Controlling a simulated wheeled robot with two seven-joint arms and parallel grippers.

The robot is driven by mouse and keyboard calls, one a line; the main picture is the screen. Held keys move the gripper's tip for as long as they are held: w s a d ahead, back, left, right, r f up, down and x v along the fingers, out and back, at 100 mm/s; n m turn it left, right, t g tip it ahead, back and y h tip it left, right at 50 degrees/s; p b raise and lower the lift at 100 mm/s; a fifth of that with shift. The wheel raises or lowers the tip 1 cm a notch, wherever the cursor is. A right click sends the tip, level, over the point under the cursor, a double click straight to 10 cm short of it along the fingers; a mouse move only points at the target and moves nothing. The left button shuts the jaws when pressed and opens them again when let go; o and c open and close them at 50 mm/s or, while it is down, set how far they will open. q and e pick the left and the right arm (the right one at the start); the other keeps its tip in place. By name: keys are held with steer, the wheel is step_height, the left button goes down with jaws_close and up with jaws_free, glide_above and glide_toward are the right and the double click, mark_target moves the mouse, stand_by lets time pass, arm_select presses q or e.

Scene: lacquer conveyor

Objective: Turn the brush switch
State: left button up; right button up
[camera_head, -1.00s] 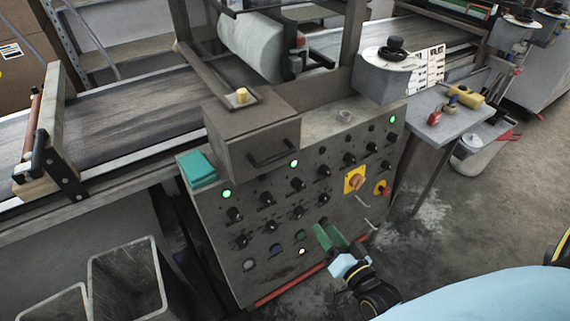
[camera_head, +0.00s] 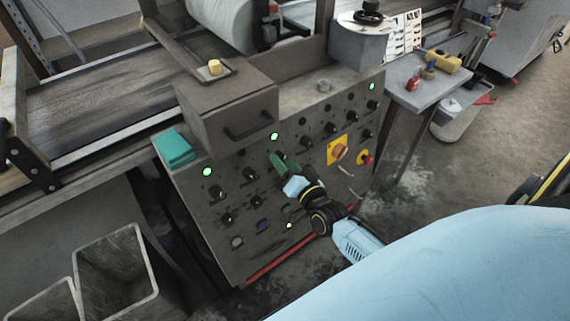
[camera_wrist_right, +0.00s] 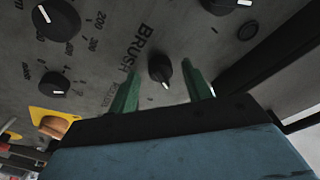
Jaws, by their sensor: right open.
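The brush switch (camera_wrist_right: 159,70) is a black rotary knob with a white pointer line, beside the printed word BRUSH on the grey control panel (camera_wrist_right: 95,55). My right gripper (camera_wrist_right: 163,76) is open, its two green fingers on either side of the knob in the wrist view. Clear gaps show between the knob and both fingers; how deep the fingertips reach cannot be told. In the head view my right gripper (camera_head: 282,160) is at the middle of the panel (camera_head: 190,215) and hides the brush switch. My left gripper is not in view.
Other black knobs (camera_head: 252,174) and green lamps (camera_head: 207,172) surround the gripper. A yellow plate with an orange knob (camera_head: 339,150) is to the right. Grey bins (camera_head: 118,265) stand at lower left.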

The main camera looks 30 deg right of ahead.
steer(key=shift+w, duration=0.1)
steer(key=c, duration=1)
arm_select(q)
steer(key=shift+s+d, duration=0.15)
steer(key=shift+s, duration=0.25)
arm_select(e)
steer(key=shift+o, duration=0.2)
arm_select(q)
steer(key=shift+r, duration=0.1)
arm_select(e)
steer(key=shift+n, duration=0.4)
arm_select(q)
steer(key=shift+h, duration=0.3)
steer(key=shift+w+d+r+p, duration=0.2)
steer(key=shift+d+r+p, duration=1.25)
steer(key=shift+p, duration=0.15)
arm_select(e)
steer(key=shift+d+n+g+y, duration=0.1)
steer(key=shift+n+y, duration=0.55)
steer(key=shift+n, duration=1.5)
steer(key=shift+d+n+g+y, duration=0.1)
steer(key=shift+n+y, duration=0.5)
steer(key=shift+n, duration=1.6)
steer(key=shift+d+n+g+y, duration=0.1)
steer(key=shift+n+y, duration=0.55)
steer(key=shift+n, duration=1.5)
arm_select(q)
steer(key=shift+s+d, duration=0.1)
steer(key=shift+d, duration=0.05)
